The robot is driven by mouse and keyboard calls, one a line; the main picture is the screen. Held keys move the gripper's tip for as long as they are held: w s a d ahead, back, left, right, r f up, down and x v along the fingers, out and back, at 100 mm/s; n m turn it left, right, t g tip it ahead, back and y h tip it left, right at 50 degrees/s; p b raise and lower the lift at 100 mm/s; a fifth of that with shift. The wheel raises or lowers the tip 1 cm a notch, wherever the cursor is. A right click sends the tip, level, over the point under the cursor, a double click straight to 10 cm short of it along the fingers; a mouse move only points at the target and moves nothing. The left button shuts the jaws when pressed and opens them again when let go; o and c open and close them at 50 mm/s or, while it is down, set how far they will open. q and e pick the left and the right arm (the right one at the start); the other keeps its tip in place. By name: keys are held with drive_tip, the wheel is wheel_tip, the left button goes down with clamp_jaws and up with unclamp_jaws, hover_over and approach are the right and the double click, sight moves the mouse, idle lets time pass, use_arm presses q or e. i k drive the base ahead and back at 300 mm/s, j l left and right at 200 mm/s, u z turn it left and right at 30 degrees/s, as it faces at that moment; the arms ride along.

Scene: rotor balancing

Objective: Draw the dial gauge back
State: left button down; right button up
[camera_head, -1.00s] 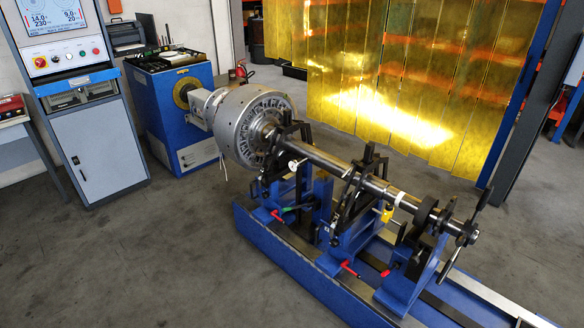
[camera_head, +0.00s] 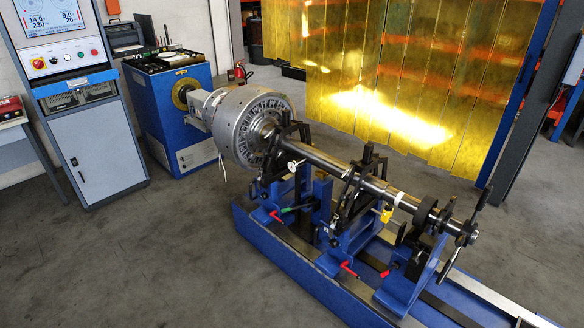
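A small dial gauge with a white face (camera_head: 293,165) stands at the left part of the rotor shaft (camera_head: 335,168), by the first black bearing support. It looks very close to the shaft; I cannot tell whether its tip touches. The shaft runs from the large grey chuck (camera_head: 252,125) toward the lower right, over blue pedestals. Neither of my grippers is in view.
A blue machine bed (camera_head: 290,262) with red-handled clamps (camera_head: 348,268) carries the supports. A blue headstock cabinet (camera_head: 178,120) and a grey control console (camera_head: 98,150) stand at the left. Yellow strip curtains (camera_head: 390,80) hang behind. The grey floor at the lower left is clear.

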sight(293, 167)
drive_tip(key=i+j, duration=0.35)
drive_tip(key=j, duration=0.15)
drive_tip(key=i+j, duration=0.3)
drive_tip(key=j, duration=0.15)
drive_tip(key=i+j+u, duration=0.1)
drive_tip(key=i+j, duration=0.25)
drive_tip(key=j, duration=0.15)
